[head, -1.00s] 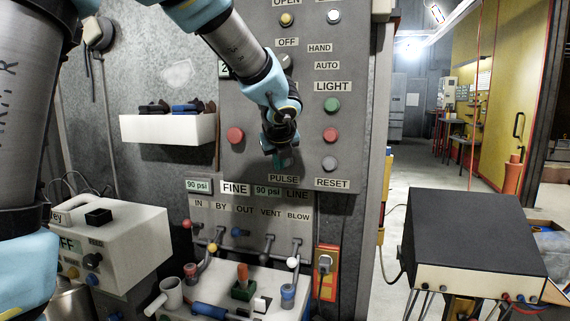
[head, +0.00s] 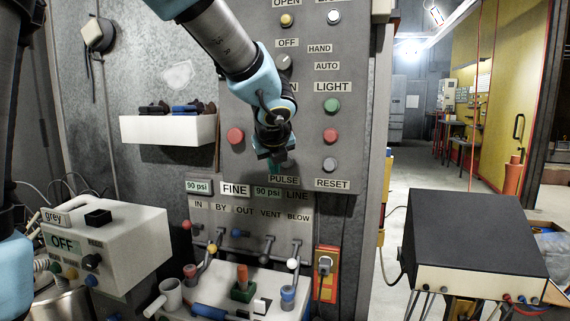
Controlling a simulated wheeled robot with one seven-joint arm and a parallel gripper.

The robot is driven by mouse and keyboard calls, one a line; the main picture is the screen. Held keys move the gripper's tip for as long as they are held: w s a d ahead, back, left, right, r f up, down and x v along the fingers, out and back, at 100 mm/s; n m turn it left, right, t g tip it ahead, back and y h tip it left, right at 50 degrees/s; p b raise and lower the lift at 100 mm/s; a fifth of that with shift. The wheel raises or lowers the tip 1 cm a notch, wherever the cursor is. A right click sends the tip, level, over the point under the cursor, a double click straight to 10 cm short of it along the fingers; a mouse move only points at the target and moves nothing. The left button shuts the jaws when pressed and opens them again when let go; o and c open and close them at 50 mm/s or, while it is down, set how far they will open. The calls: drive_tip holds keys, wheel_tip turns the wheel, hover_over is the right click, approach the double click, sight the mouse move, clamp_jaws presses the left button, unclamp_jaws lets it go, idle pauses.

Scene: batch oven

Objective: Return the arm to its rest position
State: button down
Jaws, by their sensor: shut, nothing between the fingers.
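My gripper (head: 272,158) is in front of the grey control panel (head: 352,100), just above the PULSE label (head: 284,180). It points down and towards the panel. Its fingers are small and partly dark here, and they look shut with nothing held. I cannot tell whether they touch the panel. My forearm comes down from the top of the view and hides part of the panel's upper left. The red button (head: 235,135) is left of the gripper, and another red button (head: 330,135) is right of it.
Below are valve levers (head: 267,247) and a white bench box (head: 230,300) with a mug (head: 171,294). A white control box (head: 125,245) reading "grey" and "OFF" stands at left. A white shelf bin (head: 168,130) hangs on the wall. A black-topped box (head: 472,235) stands right. Open floor lies behind it.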

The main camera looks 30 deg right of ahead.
drive_tip(key=w+a+f+n+g+y, duration=0.15)
drive_tip(key=a+f+n, duration=0.25)
drive_tip(key=a+n, duration=0.4)
drive_tip(key=a+f+n+g+y, duration=0.1)
drive_tip(key=a+f+n+y, duration=0.1)
drive_tip(key=a+f+n, duration=0.6)
drive_tip(key=s+a+f+n+g, duration=0.2)
drive_tip(key=s+a+n, duration=0.3)
drive_tip(key=a+n, duration=0.4)
drive_tip(key=s+a+f+n+g, duration=0.2)
drive_tip(key=s+a+n, duration=0.4)
drive_tip(key=a+n, duration=0.4)
drive_tip(key=shift+a+f+n+p, duration=0.15)
drive_tip(key=shift+f+n+p, duration=0.3)
drive_tip(key=shift+f, duration=0.4)
drive_tip(key=shift+w+g, duration=0.15)
drive_tip(key=shift+g, duration=0.1)
idle(1.3)
